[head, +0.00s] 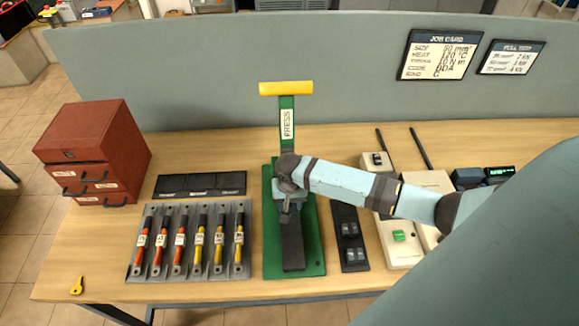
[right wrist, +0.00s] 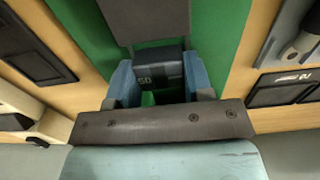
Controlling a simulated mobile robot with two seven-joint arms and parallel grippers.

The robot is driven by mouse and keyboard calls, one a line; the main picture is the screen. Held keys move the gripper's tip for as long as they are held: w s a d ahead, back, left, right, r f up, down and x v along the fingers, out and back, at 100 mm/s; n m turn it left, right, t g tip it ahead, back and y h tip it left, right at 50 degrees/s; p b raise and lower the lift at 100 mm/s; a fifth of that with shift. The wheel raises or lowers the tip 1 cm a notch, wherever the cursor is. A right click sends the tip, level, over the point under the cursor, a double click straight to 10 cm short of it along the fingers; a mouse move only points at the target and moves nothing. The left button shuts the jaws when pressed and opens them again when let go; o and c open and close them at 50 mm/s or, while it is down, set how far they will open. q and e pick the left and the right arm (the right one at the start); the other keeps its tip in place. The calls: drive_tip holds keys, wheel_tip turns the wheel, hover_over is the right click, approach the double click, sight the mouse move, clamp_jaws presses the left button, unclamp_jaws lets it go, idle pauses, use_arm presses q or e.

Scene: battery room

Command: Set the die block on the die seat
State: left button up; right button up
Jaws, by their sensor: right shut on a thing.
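My right gripper (head: 288,208) reaches in from the right over the green press (head: 314,262), just in front of its upright column. In the right wrist view its two blue-grey fingers are shut on a dark die block (right wrist: 160,70) marked "50". The block is over the green press base, beside a dark bar; I cannot tell whether it touches anything beneath. I cannot make out the die seat clearly. My left gripper is not in view.
A black rack (head: 347,212) with dark blocks stands right of the press. A tool tray (head: 247,264) with several orange- and yellow-handled tools lies left. The press has a yellow handle (head: 286,88). Red drawers (head: 88,142) stand far left. Pale devices (head: 398,258) stand right of the rack.

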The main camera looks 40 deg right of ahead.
drive_tip(key=shift+f, duration=0.5)
idle(0.3)
drive_tip(key=o, duration=1.2)
drive_tip(key=shift+c, duration=0.2)
use_arm(q)
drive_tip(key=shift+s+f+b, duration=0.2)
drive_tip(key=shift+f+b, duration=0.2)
drive_tip(key=shift+b, duration=0.35)
use_arm(e)
wheel_tip(320, 180, up, 14)
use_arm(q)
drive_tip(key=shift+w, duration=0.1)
use_arm(e)
drive_tip(key=shift+f, duration=0.1)
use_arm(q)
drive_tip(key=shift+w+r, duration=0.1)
use_arm(e)
drive_tip(key=shift+s, duration=0.1)
